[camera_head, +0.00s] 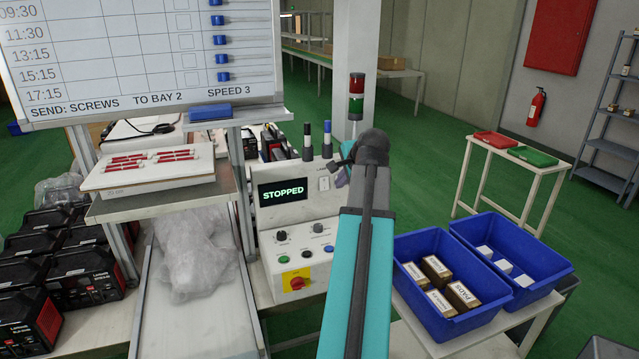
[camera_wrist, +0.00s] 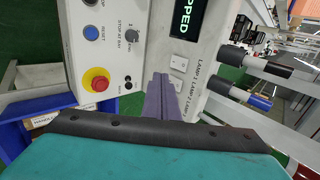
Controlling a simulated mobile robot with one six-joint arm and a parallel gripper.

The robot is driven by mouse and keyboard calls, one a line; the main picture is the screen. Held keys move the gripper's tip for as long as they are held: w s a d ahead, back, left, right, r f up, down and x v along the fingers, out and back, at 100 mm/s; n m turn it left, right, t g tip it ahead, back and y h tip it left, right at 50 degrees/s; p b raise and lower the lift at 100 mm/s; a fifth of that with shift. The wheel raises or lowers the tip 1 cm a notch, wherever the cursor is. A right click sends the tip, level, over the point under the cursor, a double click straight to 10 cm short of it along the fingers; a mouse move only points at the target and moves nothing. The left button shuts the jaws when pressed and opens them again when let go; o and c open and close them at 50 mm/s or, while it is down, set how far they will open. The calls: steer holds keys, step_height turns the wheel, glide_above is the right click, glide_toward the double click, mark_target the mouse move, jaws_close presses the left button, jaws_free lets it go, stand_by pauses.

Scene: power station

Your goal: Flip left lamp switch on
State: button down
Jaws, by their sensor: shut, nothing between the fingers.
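The control panel (camera_head: 297,213) has a screen (camera_head: 283,191) reading STOPPED. Its lamp switches sit right of the screen, in small pale plates; the left one (camera_head: 324,183) shows in the head view. In the wrist view the panel is turned sideways, with the left lamp switch (camera_wrist: 178,63) nearest the screen and another switch (camera_wrist: 175,85) below it. A further switch would be hidden behind my fingers. My gripper (camera_wrist: 161,82) is shut and empty, its fingertips close beside the switches. Contact and the switch positions cannot be made out. In the head view my arm hides part of the panel's right side.
A red emergency button (camera_wrist: 96,80), a blue button (camera_wrist: 91,33) and knobs are on the same panel. Lamp posts (camera_head: 327,139) rise behind it. Blue bins (camera_head: 437,287) stand at the right, and a conveyor (camera_head: 197,315) runs at the left.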

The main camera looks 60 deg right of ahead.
steer(key=shift+r, duration=0.2)
steer(key=shift+w+d+f, duration=0.15)
steer(key=p, duration=0.3)
glide_toward(324, 190)
step_height(324, 190, down, 4)
steer(key=w+d, duration=0.1)
steer(key=shift+w+d+f+p, duration=0.15)
steer(key=shift+w+d+p, duration=0.4)
steer(key=shift+w, duration=0.4)
steer(key=shift+d, duration=0.1)
